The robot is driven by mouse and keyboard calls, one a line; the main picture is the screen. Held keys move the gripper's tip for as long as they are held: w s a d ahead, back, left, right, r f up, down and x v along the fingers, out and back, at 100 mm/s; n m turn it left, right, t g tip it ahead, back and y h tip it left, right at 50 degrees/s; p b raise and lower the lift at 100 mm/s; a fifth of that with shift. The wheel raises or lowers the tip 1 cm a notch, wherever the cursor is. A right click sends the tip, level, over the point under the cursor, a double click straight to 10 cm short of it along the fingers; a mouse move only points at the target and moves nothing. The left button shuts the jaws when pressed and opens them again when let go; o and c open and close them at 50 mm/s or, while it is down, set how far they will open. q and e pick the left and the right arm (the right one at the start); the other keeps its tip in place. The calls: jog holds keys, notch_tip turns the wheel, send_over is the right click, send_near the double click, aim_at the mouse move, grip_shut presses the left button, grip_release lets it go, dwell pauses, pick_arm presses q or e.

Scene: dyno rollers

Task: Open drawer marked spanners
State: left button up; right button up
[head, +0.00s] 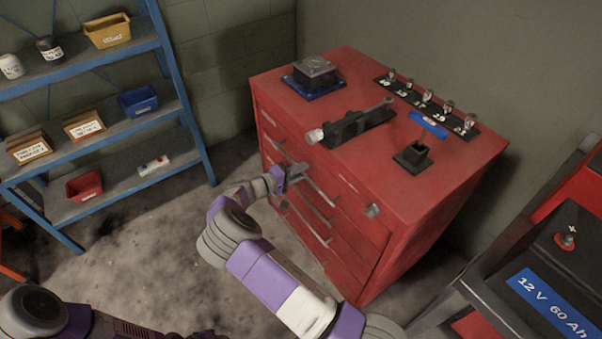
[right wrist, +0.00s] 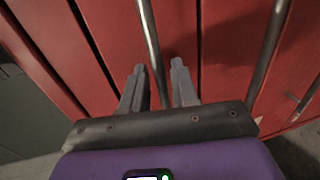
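The red tool cabinet (head: 375,240) stands at the centre right in the head view, with a stack of drawers with metal bar handles on its left-facing front. I cannot read any drawer marking, so I cannot tell which drawer is the spanners one. My right gripper (head: 292,175) is at the drawer fronts, near the upper handles. In the right wrist view my right gripper (right wrist: 158,72) is open, and a bar handle (right wrist: 150,35) runs between its two fingers. I cannot tell whether they touch it. My left gripper is not in view.
On the cabinet top are a vise-like tool (head: 355,125), a blue T-handle tool (head: 428,125), a block on a blue base (head: 314,72) and a small rack (head: 425,100). A blue shelf (head: 95,75) stands left. A battery (head: 560,270) is at right. Bare floor (head: 130,260) lies before the drawers.

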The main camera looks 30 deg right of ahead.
jog(key=shift+d, duration=0.45)
grip_shut()
jog(key=shift+a, duration=0.15)
